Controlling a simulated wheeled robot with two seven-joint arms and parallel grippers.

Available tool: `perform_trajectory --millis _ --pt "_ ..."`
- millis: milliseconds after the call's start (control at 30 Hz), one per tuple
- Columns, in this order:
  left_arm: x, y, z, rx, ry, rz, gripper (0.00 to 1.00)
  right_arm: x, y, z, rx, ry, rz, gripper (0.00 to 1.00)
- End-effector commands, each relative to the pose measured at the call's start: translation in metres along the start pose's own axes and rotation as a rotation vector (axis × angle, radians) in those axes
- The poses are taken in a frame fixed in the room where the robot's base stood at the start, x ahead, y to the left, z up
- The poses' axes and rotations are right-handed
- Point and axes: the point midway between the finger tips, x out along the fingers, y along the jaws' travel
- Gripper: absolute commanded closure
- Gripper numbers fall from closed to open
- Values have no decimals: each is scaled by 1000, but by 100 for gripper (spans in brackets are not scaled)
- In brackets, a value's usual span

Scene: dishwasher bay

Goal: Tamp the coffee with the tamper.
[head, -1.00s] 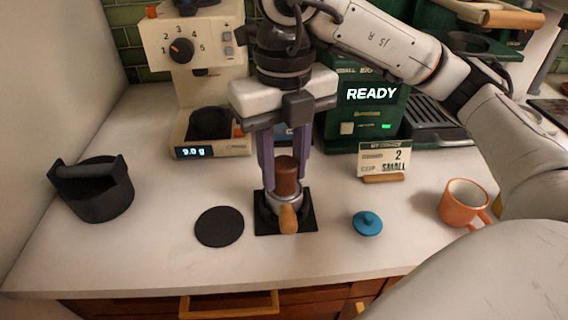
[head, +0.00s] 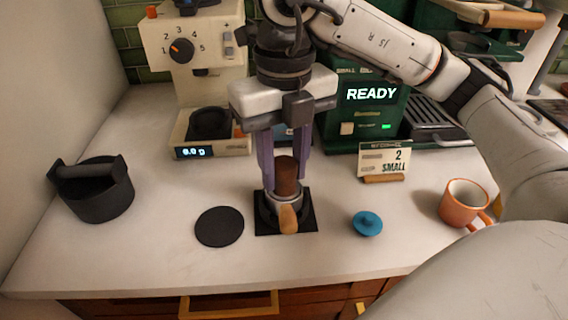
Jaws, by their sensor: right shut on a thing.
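My right gripper (head: 284,172) points straight down, its two purple fingers shut on the brown handle of the tamper (head: 287,178). The tamper stands upright in the basket of the portafilter (head: 271,199). The portafilter sits on a square black mat (head: 302,224), its wooden handle (head: 288,218) pointing toward the front edge. The coffee inside the basket is hidden by the tamper. My left gripper is not in view.
A round black mat (head: 219,227) lies left of the portafilter. A blue lidded knob piece (head: 367,224) and an orange mug (head: 463,203) stand right. A black knock box (head: 95,190) is far left. A grinder (head: 200,60), green machine (head: 362,120) and order sign (head: 385,160) stand behind.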

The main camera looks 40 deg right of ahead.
Motion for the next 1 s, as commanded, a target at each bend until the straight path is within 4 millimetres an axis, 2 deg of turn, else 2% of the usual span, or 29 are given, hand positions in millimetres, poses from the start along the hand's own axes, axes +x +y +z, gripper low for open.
perform_trajectory --millis 33,233,400,700,1000 --pt "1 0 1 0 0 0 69 5 0 -3 -5 13 -4 90" --pt "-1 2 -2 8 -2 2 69 5 1 -3 -5 14 -4 90" --pt "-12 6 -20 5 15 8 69 -10 0 -2 -5 12 -4 90" --pt "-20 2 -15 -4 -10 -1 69 -31 0 -1 -2 6 -2 90" --pt "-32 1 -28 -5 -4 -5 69 -50 0 0 -1 4 -1 90"
